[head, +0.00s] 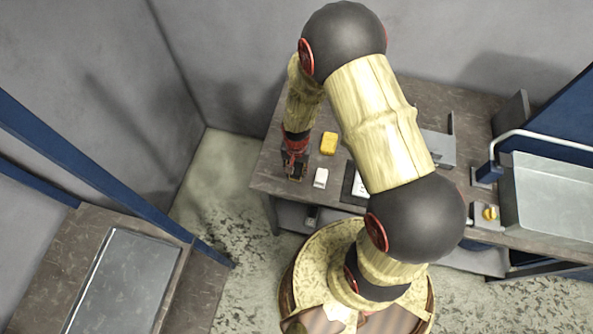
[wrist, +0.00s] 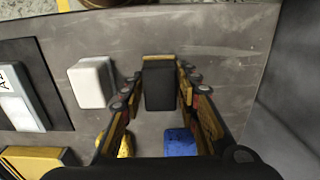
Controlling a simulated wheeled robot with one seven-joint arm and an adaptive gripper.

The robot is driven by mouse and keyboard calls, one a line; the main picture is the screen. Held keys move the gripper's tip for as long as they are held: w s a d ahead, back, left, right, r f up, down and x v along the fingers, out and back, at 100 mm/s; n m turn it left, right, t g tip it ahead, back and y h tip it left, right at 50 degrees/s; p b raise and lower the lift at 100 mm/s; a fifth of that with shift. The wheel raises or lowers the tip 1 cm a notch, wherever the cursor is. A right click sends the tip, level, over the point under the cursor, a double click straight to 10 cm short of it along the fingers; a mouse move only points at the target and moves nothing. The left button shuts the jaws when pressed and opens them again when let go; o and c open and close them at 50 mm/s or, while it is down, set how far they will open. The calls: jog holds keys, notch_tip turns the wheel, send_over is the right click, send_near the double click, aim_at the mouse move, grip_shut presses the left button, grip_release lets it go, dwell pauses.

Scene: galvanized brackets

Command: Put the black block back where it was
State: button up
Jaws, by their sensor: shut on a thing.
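The black block (wrist: 160,88) sits upright between the two fingers of my gripper (wrist: 158,95) in the wrist view. The fingers are shut on its sides. In the head view my gripper (head: 295,172) is low over the left end of the grey worktop (head: 268,180). My gripper mostly hides the block there. I cannot tell whether the block touches the worktop.
A white block (head: 320,177) and a yellow block (head: 328,143) stand to the right of my gripper. A black-edged tray (head: 348,183) lies further right. The wrist view shows a blue thing (wrist: 180,142) close to my fingers. The worktop's front edge is near.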

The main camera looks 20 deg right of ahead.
jog(key=shift+f, duration=0.55)
jog(key=shift+f, duration=0.15)
jog(key=o, duration=1.2)
